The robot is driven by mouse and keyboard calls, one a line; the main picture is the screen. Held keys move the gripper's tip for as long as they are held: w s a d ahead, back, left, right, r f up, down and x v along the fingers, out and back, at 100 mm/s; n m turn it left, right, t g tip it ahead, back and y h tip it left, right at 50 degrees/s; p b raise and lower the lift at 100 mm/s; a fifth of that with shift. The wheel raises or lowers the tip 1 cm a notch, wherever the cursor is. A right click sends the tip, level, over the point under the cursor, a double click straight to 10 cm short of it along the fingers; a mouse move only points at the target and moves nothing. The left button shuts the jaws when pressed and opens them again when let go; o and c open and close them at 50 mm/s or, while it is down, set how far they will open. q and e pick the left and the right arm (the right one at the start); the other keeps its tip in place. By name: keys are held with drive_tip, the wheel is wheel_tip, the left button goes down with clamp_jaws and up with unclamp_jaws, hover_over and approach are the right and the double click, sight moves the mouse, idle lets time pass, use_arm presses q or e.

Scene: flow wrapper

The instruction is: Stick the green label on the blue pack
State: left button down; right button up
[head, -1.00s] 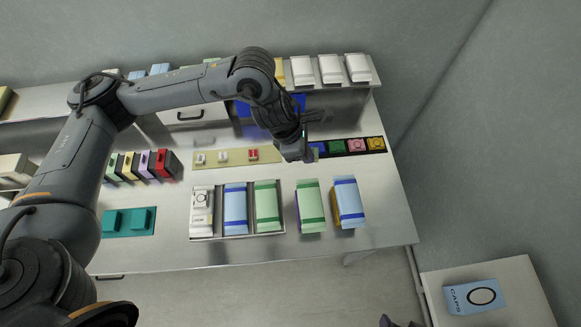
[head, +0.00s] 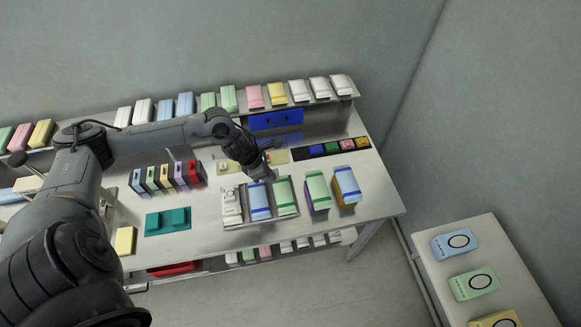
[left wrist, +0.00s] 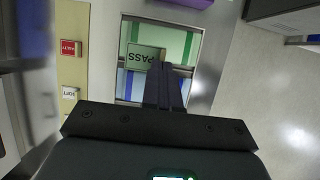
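The blue pack (head: 259,203) lies in a tray (head: 262,223) between a white pack (head: 231,208) and a green pack (head: 286,197). My left gripper (head: 265,175) is just above the far end of the blue and green packs. In the left wrist view its fingers (left wrist: 165,82) are close together at the green label (left wrist: 143,56), marked PASS, which appears held at the fingertips. The label is seen over the border of the green pack (left wrist: 176,42) and the blue pack (left wrist: 130,86); its height above them cannot be told. My right gripper is not in view.
A beige strip (left wrist: 70,70) with red and white labels lies beside the tray. A green-topped box (head: 317,186) and a blue-topped box (head: 347,184) stand right of the tray. A side table (head: 500,240) holds several boxes.

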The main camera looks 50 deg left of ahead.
use_arm(q)
drive_tip(key=p, duration=0.1)
hover_over(257, 202)
drive_tip(key=f, duration=0.3)
drive_tip(key=shift+s+a, duration=0.1)
drive_tip(key=shift+a, duration=0.15)
drive_tip(key=shift+s+f, duration=0.25)
drive_tip(key=shift+s, duration=0.1)
drive_tip(key=shift+f+b, duration=1.8)
drive_tip(key=shift+f, duration=0.6)
drive_tip(key=shift+f+b, duration=0.35)
drive_tip(key=shift+f+b, duration=0.25)
drive_tip(key=shift+b, duration=0.05)
drive_tip(key=shift+s+f, duration=0.1)
drive_tip(key=c, duration=1.9)
unclamp_jaws()
